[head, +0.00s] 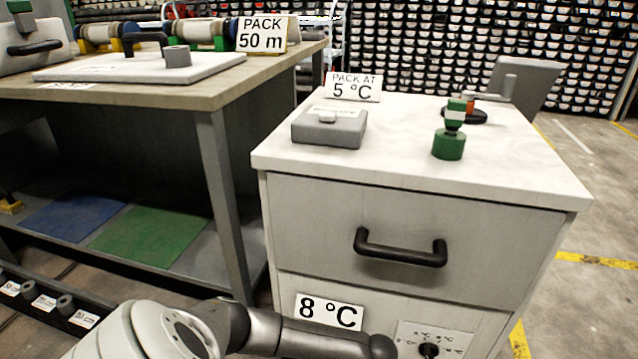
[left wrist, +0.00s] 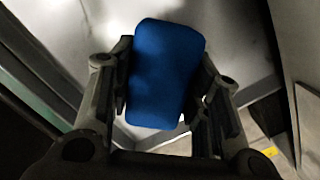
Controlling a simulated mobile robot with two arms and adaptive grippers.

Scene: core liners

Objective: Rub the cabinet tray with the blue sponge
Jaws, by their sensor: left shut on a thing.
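The blue sponge (left wrist: 166,70) is in the left wrist view, held between the two fingers of my left gripper (left wrist: 164,82). A pale grey surface (left wrist: 235,40) lies behind the sponge; I cannot tell whether it is the cabinet tray or whether the sponge touches it. In the head view the grey cabinet (head: 320,215) stands right of centre with a white top and a black-handled drawer front. My left arm crosses the bottom of the head view, and its gripper is hidden there. No tray of the cabinet can be made out in the head view. My right gripper is not in view.
On the cabinet top are a grey box (head: 329,128), a green-and-white weight-like object (head: 449,143) and a "5 °C" sign (head: 352,89). A workbench (head: 150,95) stands at the left. An "8 °C" label (head: 329,312) is on the lower front. The floor at right is clear.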

